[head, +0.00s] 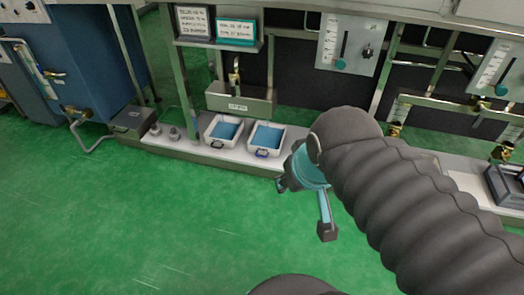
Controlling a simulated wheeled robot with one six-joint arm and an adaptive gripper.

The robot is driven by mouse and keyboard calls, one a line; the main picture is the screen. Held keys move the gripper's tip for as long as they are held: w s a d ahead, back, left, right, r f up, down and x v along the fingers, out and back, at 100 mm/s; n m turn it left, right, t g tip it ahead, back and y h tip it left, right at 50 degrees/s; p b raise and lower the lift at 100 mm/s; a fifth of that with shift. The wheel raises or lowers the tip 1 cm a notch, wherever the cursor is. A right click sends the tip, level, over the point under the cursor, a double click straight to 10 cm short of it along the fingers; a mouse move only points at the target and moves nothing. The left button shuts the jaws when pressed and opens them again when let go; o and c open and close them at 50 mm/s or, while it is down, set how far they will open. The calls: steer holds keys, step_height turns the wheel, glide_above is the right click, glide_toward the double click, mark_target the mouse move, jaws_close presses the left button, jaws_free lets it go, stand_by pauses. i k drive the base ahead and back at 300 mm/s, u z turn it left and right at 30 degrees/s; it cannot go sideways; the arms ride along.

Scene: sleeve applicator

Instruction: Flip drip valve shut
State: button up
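Several brass valves show, and I cannot tell which is the drip valve. Another sits low on the blue cabinet (85,113) at the left. Two more are on the pipes at the right, one of them here (395,130). Their handle positions are too small to tell. My gripper (304,208) hangs over the green floor in front of the low shelf, its teal-and-grey fingers apart and nothing visible between them. It is apart from every valve. My grey ribbed arm hides part of the shelf.
Two white trays with blue contents, left (208,137) and right (281,145), stand on the low shelf (190,149). Panels with teal-ended levers (343,45) are above. A dark crate (508,187) is at far right. The green floor (130,220) is clear at front left.

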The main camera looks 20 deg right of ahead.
mark_target(233, 82)
steer(key=u, duration=0.25)
steer(key=k, duration=0.65)
steer(key=u, duration=0.6)
steer(key=k, duration=0.7)
steer(key=z, duration=0.3)
steer(key=i, duration=0.5)
steer(key=z, duration=0.75)
steer(key=i, duration=0.65)
steer(key=u, duration=0.6)
steer(key=i, duration=0.75)
steer(key=u, duration=0.85)
